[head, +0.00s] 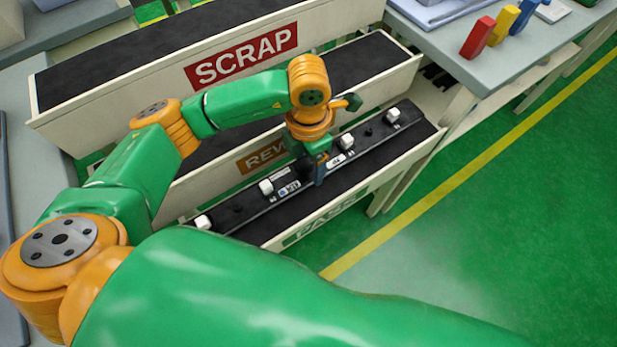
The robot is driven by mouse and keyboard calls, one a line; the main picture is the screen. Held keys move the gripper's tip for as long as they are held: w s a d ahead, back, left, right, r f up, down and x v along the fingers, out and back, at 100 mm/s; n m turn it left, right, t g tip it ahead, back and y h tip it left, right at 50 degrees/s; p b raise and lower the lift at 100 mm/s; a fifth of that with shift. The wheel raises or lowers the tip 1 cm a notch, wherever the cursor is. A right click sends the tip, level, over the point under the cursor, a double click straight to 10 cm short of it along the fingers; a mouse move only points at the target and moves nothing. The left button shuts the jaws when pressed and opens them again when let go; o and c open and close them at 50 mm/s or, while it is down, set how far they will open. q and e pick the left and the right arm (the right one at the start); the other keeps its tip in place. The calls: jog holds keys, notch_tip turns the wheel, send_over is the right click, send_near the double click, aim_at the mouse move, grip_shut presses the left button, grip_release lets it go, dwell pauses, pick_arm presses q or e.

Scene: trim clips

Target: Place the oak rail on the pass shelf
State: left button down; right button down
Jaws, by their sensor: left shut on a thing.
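A long dark rail (290,188) with several white clips, dark knobs and small labels lies lengthwise along the pass shelf (372,182). I cannot read its labels clearly. It looks down on or just above the dark shelf surface; I cannot tell if it touches. My left gripper (320,172) points down at the middle of the rail and is shut on it, hiding a small part of it. The shelf's PASS lettering on the front is partly hidden by my arm. My right gripper is not in view.
The rework shelf (195,187) is behind, its sign partly covered by my arm. The scrap shelf (110,103) is farther back. A grey table (440,45) at the upper right holds red, yellow and blue blocks (503,27). The green floor to the right is clear.

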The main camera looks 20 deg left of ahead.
aim_at(308, 176)
pick_arm(q)
jog(key=shift+f, duration=2.8)
grip_release()
notch_tip(308, 176, up, 12)
jog(key=shift+r+b, duration=0.2)
jog(key=shift+b, duration=0.1)
